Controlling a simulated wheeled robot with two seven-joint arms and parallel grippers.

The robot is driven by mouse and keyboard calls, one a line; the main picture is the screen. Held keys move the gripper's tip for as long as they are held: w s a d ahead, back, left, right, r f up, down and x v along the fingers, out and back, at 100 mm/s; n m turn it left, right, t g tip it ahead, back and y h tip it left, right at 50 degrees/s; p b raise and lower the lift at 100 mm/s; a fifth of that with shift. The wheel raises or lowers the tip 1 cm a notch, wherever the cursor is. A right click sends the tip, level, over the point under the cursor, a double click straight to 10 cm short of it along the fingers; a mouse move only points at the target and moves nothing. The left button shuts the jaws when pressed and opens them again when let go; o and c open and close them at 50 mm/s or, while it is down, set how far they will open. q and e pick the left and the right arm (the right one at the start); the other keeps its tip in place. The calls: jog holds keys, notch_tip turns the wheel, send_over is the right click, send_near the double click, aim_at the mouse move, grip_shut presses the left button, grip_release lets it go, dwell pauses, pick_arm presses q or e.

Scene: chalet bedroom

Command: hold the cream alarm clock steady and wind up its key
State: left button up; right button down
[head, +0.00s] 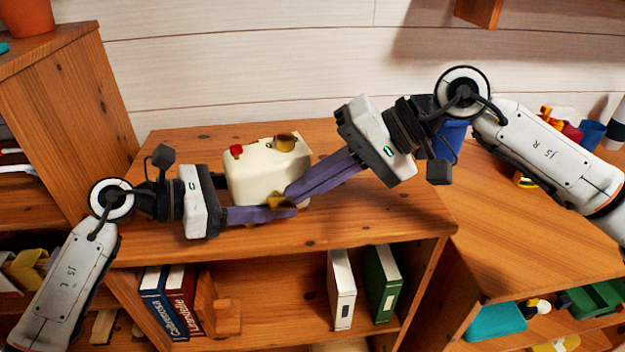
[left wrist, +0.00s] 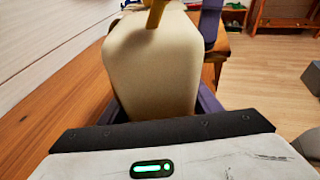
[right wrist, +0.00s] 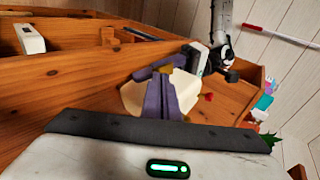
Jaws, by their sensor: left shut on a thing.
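The cream alarm clock (head: 262,178) stands on the wooden shelf unit, with a red button (head: 237,150) and a brass knob (head: 286,141) on top. My left gripper (head: 250,200) is shut on its body, one finger across the near face and the other behind. In the left wrist view the clock (left wrist: 152,65) fills the space between the fingers. The brass key (head: 279,202) shows at the near face, partly covered by fingers. My right gripper (head: 290,196) reaches from the upper right with its fingertips at the key. Its fingers look close together; their grip on the key is hidden.
The shelf top (head: 375,220) is bare right of the clock. Books, one white (head: 341,290) and one green (head: 383,283), stand below. A taller wooden cabinet (head: 65,105) is at left. A blue container (head: 450,138) stands behind my right arm, near the panelled wall.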

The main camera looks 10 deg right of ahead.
jog(key=w+v, duration=0.1)
jog(key=v, duration=1.1)
jog(key=c, duration=2.5)
grip_release()
jog(key=shift+w+d, duration=0.15)
jog(key=shift+d, duration=0.35)
jog(key=o, duration=0.4)
jog(key=shift+d, duration=0.1)
jog(key=shift+o, duration=0.6)
jog(key=shift+a+f+m, duration=0.2)
jog(key=shift+f+m, duration=0.05)
jog(key=shift+m, duration=0.05)
jog(key=s+a+f+m+y, duration=0.2)
jog(key=a+f+m+y, duration=0.1)
jog(key=a+f+m, duration=0.4)
jog(key=n+t+h, duration=0.1)
jog(key=n+t, duration=1.3)
jog(key=n, duration=1.6)
send_near(283, 202)
jog(key=shift+x, duration=3.55)
